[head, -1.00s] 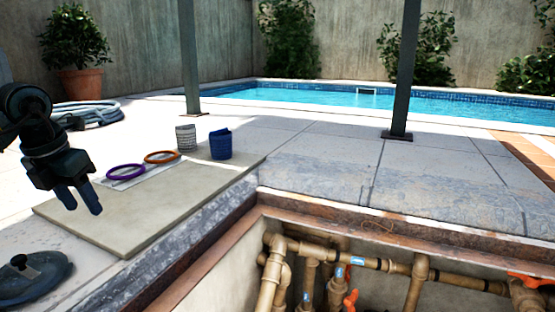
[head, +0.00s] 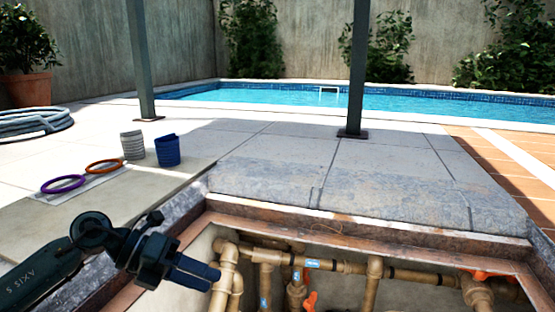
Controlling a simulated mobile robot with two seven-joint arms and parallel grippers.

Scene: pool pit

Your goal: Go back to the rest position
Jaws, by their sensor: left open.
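My left gripper (head: 196,273) is at the lower left of the head view, above the near left edge of the pit. Its two dark fingers point right, and nothing shows between them. It is open and hangs in front of the pipes. My right gripper is out of view. A purple ring (head: 63,184) and an orange ring (head: 104,167) lie on a pale sheet on the beige board (head: 150,187), apart from my gripper.
A grey basket (head: 132,145) and a blue basket (head: 167,150) stand behind the board's rings. The pit holds tan pipes (head: 373,285) with orange valve handles. Two posts (head: 357,70) stand before the pool (head: 290,96). A coiled hose (head: 35,122) lies at left.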

